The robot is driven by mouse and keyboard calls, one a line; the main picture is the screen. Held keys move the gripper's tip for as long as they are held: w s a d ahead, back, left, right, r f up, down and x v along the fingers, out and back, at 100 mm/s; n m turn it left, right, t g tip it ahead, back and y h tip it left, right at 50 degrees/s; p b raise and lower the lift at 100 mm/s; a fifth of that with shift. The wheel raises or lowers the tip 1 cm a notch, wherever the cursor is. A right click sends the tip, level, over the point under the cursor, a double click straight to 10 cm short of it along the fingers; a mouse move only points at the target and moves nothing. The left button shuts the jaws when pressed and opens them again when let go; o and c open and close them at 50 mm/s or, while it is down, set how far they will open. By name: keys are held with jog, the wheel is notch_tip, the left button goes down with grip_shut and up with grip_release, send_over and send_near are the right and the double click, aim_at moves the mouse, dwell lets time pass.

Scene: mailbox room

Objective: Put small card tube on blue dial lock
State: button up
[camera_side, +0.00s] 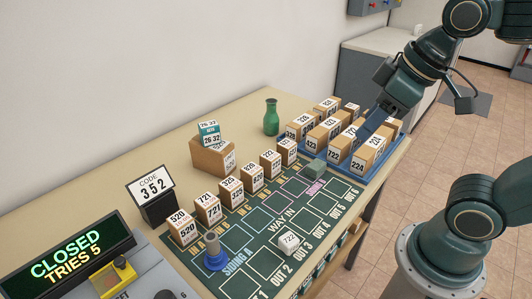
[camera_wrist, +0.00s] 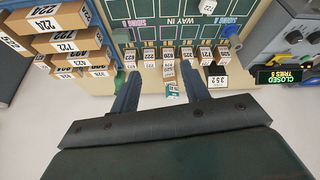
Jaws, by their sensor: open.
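A blue round piece with a wide base (camera_side: 215,262) stands on the green board near SIDING A. A small tan-grey cylinder (camera_side: 211,243) rises upright from it; it looks like the card tube, but I cannot tell whether it is separate. The blue piece also shows, small, in the wrist view (camera_wrist: 228,31). My gripper (camera_side: 364,134) is over the blue tray at the right end of the table, far from the blue piece. In the wrist view its two fingers (camera_wrist: 160,72) are spread apart, with nothing held between them.
Numbered boxes fill the blue tray (camera_side: 345,178), and a row of them lines the board (camera_side: 258,222). A white 722 cube (camera_side: 289,241) sits on the board.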

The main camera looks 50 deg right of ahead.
jog(key=shift+s+d+f+m+t, duration=0.15)
jog(key=shift+s+d+f+m, duration=0.15)
jog(key=shift+s+m, duration=0.3)
jog(key=shift+s+d+f+m+t, duration=0.2)
jog(key=shift+s+d+m, duration=0.25)
jog(key=shift+s, duration=0.25)
